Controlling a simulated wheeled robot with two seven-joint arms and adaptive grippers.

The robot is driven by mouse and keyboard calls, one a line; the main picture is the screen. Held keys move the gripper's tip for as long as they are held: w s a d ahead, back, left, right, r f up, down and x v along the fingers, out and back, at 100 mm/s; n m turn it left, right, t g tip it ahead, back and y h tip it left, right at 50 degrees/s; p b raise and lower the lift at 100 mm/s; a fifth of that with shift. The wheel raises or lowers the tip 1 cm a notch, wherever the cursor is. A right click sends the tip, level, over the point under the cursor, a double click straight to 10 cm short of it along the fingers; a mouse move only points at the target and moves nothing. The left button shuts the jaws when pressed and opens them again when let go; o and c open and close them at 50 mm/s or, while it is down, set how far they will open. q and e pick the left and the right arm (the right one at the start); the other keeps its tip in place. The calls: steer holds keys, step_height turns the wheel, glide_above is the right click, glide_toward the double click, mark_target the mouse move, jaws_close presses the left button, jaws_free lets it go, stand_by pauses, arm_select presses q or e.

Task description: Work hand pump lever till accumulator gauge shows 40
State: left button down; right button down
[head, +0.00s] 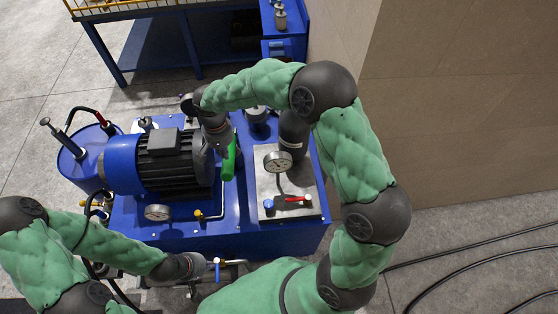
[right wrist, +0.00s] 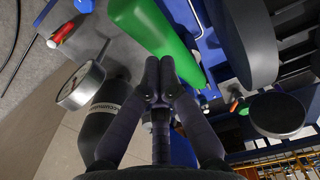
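The pump lever has a green grip (head: 229,158), standing beside the motor in the head view. In the right wrist view the green grip (right wrist: 155,35) runs diagonally just beyond my fingertips. My right gripper (right wrist: 160,78) has its fingertips together with nothing visible between them; whether they touch the grip I cannot tell. In the head view my right gripper (head: 222,146) is at the grip's upper end. A round white gauge (head: 278,161) sits beside the black accumulator (head: 293,132); its reading is too small to read. My left gripper (head: 213,266) is low at the front, its fingers unclear.
A metal plate (head: 261,188) carries a red-handled valve (head: 298,199) and a blue knob (head: 268,204). A second gauge (head: 158,212) is at the front left. The blue motor (head: 165,165) stands left of the lever. Black hoses (head: 470,245) lie on the floor at right.

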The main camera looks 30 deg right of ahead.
step_height(320, 180, up, 6)
steer(key=p, duration=0.3)
steer(key=shift+r+p, duration=0.15)
steer(key=shift+p, duration=0.15)
stand_by(0.4)
